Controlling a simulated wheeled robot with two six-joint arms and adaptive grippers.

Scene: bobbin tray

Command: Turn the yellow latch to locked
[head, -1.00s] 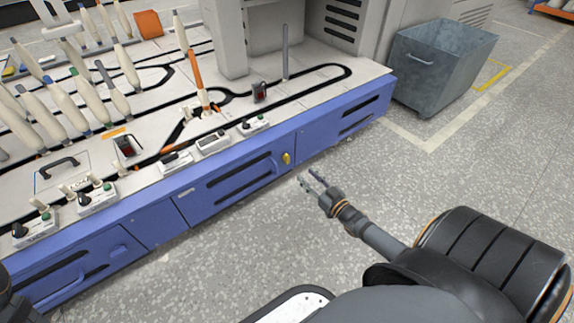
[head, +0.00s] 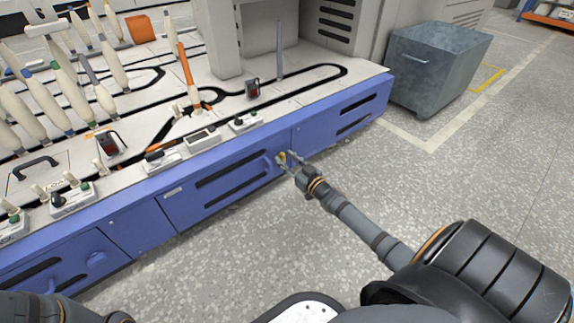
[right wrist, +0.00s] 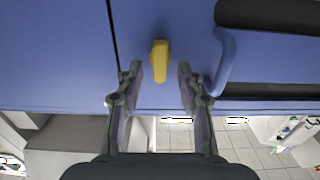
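The yellow latch (head: 282,156) is on the blue front panel of the machine, close to a panel seam. In the right wrist view the latch (right wrist: 159,61) hangs roughly upright, between and just beyond my fingertips. My right gripper (head: 287,161) is open, with one finger on each side of the latch; in the right wrist view its fingers (right wrist: 158,72) stand apart with clear gaps to the latch. I cannot tell how far the tips are from the panel. My left gripper is not in view; only part of my left arm shows at the bottom left.
A blue handle (right wrist: 224,62) stands out from the panel just right of the right finger in the wrist view. The white machine top (head: 225,120) carries bobbins and control boxes. A grey metal bin (head: 437,68) stands at the back right. The floor before the panel is clear.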

